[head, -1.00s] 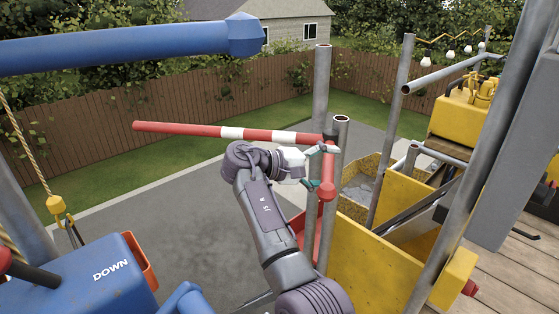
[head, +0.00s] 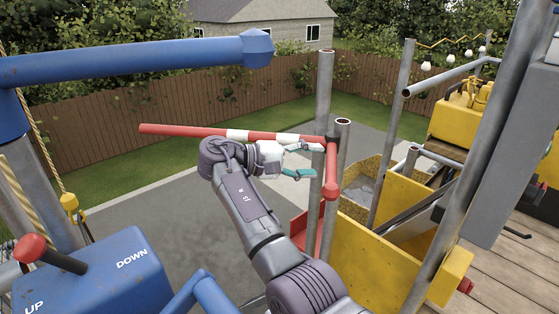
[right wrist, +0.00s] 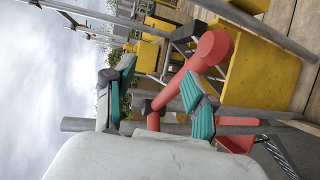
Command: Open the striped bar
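The striped bar (head: 237,134), red with white bands, reaches out level to the left from a black joint on a grey post. Its short red end arm (head: 331,178) bends toward me from the joint and ends in a round knob. It also shows as the red arm in the right wrist view (right wrist: 182,80). My right gripper (head: 315,160) is open, its teal-padded fingers just left of the red end arm and pointing at it. In the right wrist view the open fingers (right wrist: 158,75) have the red arm beyond and between them; contact cannot be told. My left gripper is not in view.
Grey posts (head: 325,90) and yellow panels (head: 365,262) stand close around the bar's pivot. A blue control box (head: 95,280) with a red-knobbed lever is at lower left, under a blue beam (head: 130,62). Grey paving beneath the bar is clear.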

